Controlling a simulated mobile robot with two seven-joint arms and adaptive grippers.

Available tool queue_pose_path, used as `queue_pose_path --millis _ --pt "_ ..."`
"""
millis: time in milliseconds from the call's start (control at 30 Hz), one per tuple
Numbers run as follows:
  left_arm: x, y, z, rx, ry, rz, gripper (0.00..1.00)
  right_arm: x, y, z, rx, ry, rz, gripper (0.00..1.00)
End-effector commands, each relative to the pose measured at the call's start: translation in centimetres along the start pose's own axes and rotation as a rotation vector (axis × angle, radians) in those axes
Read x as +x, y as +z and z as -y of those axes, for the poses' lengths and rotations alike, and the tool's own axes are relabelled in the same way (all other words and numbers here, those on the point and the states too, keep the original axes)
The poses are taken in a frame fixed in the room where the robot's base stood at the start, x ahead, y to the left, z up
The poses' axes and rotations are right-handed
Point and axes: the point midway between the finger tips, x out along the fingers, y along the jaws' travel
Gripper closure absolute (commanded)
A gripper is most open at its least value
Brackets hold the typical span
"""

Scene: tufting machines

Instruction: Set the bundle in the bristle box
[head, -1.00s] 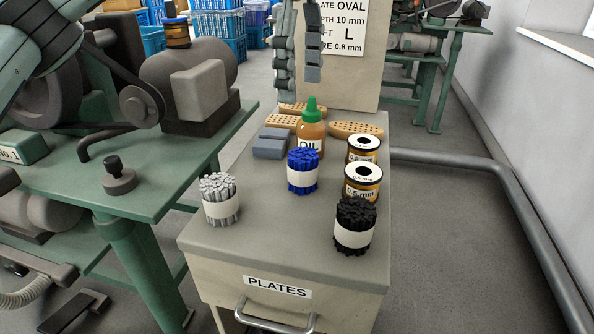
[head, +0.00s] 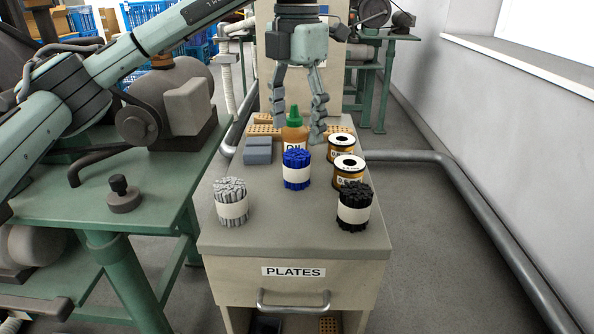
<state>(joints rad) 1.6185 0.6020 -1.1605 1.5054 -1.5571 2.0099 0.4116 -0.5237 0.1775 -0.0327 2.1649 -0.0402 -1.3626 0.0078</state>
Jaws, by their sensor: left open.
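Three bristle bundles with white bands stand upright on the cabinet top (head: 285,236): a grey one (head: 231,203) at the left, a blue one (head: 296,169) in the middle and a black one (head: 354,207) at the right. My left gripper (head: 298,131) is open and empty. It points down behind the blue bundle in the picture, around the oil bottle's (head: 294,131) place in view; I cannot tell its exact height or whether it touches anything. No box marked for bristles can be made out. My right gripper is not in view.
Two wire spools (head: 348,170) stand near the black bundle. A grey-blue block (head: 258,151) and perforated wooden plates (head: 262,130) lie behind. A green machine table (head: 150,209) is at the left. The drawer marked PLATES (head: 292,288) faces me. A pipe (head: 455,190) runs along the right.

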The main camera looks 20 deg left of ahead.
Motion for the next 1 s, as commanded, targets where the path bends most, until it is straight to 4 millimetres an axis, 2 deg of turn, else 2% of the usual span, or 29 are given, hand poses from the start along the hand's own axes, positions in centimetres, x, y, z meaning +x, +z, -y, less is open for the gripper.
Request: queue_pose_path --millis 167,300,433,633,1000 --pt "2.5 0.2 -0.3 0.000 -0.001 -0.003 0.34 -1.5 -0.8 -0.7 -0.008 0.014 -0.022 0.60" --pt "4.4 0.3 -0.4 0.002 0.001 -0.002 0.34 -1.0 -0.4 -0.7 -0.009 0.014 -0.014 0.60" --pt "5.2 0.3 -0.4 0.002 0.001 0.001 0.34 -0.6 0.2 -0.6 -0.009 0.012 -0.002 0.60" --pt "5.2 0.3 -0.4 0.002 0.001 0.001 0.34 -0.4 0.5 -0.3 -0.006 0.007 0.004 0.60" --pt "5.2 0.3 -0.4 0.002 0.001 0.001 0.79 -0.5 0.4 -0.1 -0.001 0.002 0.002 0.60"
